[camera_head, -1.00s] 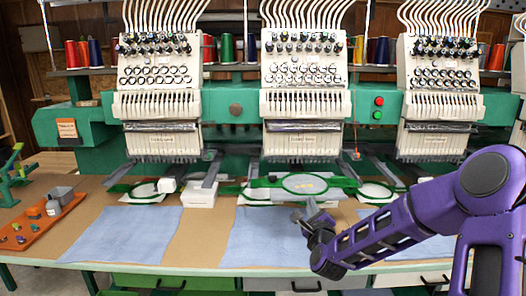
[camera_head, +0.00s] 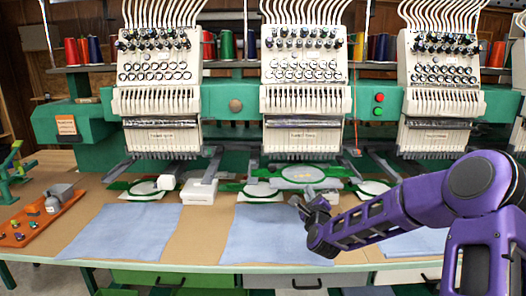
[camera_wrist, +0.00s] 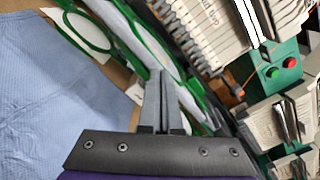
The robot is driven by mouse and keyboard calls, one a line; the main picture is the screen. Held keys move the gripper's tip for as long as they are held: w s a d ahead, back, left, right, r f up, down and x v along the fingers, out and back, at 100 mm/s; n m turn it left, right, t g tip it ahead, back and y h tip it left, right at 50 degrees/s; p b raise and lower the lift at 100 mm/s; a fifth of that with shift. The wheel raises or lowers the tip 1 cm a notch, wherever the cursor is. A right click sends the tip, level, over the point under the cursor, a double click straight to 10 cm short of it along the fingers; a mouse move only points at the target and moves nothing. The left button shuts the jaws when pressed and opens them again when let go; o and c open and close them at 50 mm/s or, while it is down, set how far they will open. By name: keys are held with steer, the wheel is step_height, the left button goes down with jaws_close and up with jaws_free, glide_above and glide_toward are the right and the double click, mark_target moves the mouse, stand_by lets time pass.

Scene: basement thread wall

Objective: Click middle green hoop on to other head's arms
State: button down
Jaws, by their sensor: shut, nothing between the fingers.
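The middle green hoop (camera_head: 305,174), an oval ring with a pale grey inside, is at the front of the middle sewing head (camera_head: 305,88), just under its needle area. Whether it is seated on that head's arms is too small to tell. My gripper (camera_head: 300,202) is just in front of and below this hoop, with its fingers together and nothing between them. In the wrist view the closed fingers (camera_wrist: 162,78) point toward a large green hoop edge (camera_wrist: 148,38); contact cannot be told. The fingers hide part of that hoop.
Another green hoop (camera_head: 143,188) lies at the left head, and others lie beside the middle one. A white box (camera_head: 200,192) stands left of the middle hoop. Blue cloths (camera_head: 125,230) cover the table front. An orange tray (camera_head: 38,222) is at far left.

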mark_target(306, 183)
steer(key=shift+w+b, duration=0.75)
steer(key=shift+w, duration=2.2)
steer(key=s, duration=0.7)
